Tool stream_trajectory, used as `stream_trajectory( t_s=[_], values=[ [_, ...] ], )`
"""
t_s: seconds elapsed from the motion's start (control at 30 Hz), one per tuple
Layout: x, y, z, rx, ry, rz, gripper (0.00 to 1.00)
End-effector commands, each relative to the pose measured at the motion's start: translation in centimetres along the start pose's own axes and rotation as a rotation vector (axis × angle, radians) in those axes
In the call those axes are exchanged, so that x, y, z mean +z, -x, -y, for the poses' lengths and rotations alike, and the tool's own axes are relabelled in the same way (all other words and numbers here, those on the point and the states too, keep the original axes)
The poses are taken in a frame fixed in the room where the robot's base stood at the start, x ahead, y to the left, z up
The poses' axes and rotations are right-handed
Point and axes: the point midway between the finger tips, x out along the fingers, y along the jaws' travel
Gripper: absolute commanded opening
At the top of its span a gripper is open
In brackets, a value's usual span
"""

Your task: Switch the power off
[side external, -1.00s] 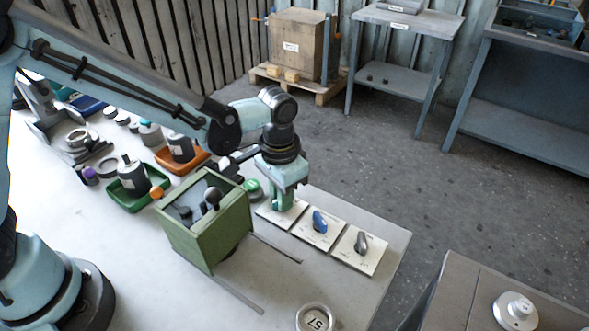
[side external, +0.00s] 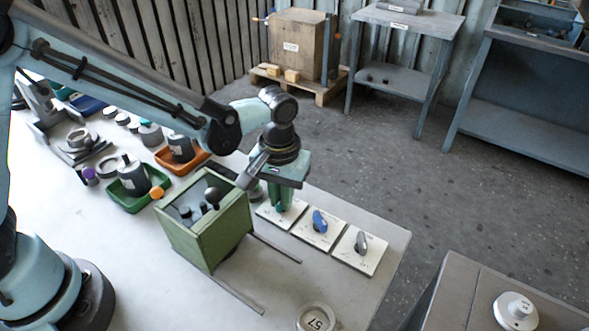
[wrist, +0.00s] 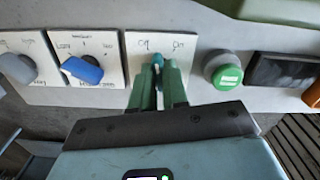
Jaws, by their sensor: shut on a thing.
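My gripper (side external: 283,204) points down over the white switch plate (side external: 268,214) nearest the green box. In the wrist view, its green fingers (wrist: 160,84) are closed together on the switch knob (wrist: 157,60). The fingers hide nearly all of the knob; only a small teal tip shows between them, near the plate's left word. The plate (wrist: 190,66) carries two short words, apparently Off at left and On at right. The exact angle of the knob is hard to tell.
A blue knob (side external: 320,221) and a grey knob (side external: 361,243) sit on neighbouring plates. A green button (wrist: 227,76) lies close on the other side. The open green box (side external: 206,232) stands left of my gripper. The bench front is mostly clear.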

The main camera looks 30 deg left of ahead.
Motion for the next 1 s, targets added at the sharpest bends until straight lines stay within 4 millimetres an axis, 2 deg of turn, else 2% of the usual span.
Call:
stream_trajectory(
  t_s=[0.23, 0.6, 0.83, 0.87, 1.0],
  values=[
    [-0.05, 0.07, 0.07, -0.002, 0.017, 0.0, 0.0],
    [-0.05, 0.08, 0.07, -0.002, 0.362, -0.001, 0.0],
    [-0.06, 0.08, 0.08, -0.002, 0.381, -0.001, 0.0],
    [-0.06, 0.08, 0.08, -0.002, 0.38, -0.001, 0.15],
    [-0.04, 0.06, 0.06, -0.002, 0.379, -0.001, 0.34]
  ],
)
